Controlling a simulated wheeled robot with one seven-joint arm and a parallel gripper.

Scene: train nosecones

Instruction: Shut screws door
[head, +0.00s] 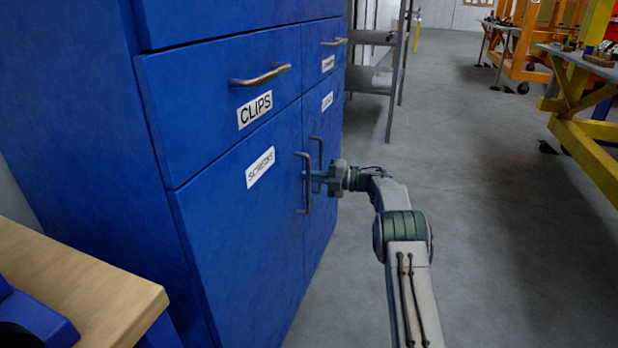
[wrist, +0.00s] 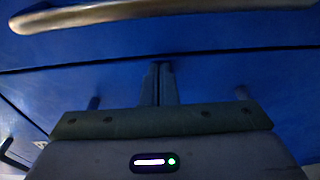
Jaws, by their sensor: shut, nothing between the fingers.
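The screws door (head: 240,230) is the lower left door of a blue cabinet, with a white SCREWS label (head: 260,167). Its front looks flush with the cabinet face, with a thin seam along its edges. Its upright metal handle (head: 307,185) is at its right edge. My gripper (head: 312,176) is at the cabinet front, between this handle and the neighbouring door's handle (head: 318,150). In the wrist view my gripper (wrist: 161,72) has its fingers together, empty, tips at or close to the blue front near a seam. A metal handle (wrist: 160,14) crosses the top there. Contact cannot be told.
The CLIPS drawer (head: 225,100) above looks shut. A wooden-topped bench (head: 75,290) stands at the lower left. A grey shelf rack (head: 375,80) is beyond the cabinet, and a yellow-framed table (head: 585,130) is at right. The grey floor (head: 500,230) between is clear.

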